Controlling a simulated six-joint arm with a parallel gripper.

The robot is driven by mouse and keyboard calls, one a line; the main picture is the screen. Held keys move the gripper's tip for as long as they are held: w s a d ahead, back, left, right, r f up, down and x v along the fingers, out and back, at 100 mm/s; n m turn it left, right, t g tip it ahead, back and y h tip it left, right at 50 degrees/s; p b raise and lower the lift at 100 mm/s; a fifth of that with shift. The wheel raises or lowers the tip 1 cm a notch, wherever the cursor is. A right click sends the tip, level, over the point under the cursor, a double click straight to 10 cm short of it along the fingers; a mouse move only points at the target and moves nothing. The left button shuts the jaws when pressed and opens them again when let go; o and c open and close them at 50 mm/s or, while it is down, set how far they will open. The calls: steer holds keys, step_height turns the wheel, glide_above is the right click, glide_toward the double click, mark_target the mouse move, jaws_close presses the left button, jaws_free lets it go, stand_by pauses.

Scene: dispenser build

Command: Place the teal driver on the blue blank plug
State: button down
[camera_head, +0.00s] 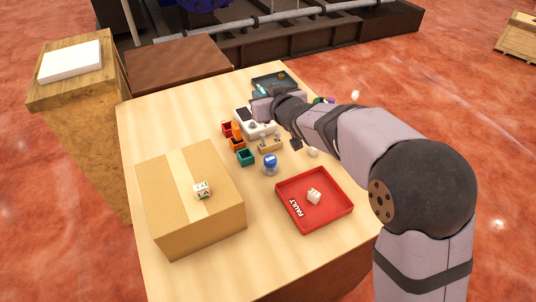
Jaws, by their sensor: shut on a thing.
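My gripper (259,96) is at the far side of the table, just in front of the dark tray. A small teal piece (262,88), likely the teal driver, shows at its jaws; my gripper appears shut on it. My gripper and wrist hide most of it. A blue round-topped piece (270,159) on a grey base stands upright in the middle of the table, apart from my gripper and nearer the camera. It may be the blue blank plug, but it is too small to be sure.
Red (227,128), orange (236,144) and teal (245,158) bins stand beside a white device (243,116) and a wooden peg block (270,147). A dark tray (290,86) lies behind. A cardboard box (165,180) and red FAULT tray (325,219) are nearer.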

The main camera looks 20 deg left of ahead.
steer(key=shift+n+g+y, duration=0.4)
steer(key=shift+n, duration=0.1)
steer(key=s+d, duration=0.2)
steer(key=s, duration=0.1)
steer(key=s+d, duration=0.1)
steer(key=shift+s+d+f, duration=0.3)
steer(key=shift+d, duration=0.05)
steer(key=shift+d, duration=0.1)
steer(key=shift+f+p, duration=0.35)
steer(key=shift+f, duration=4.6)
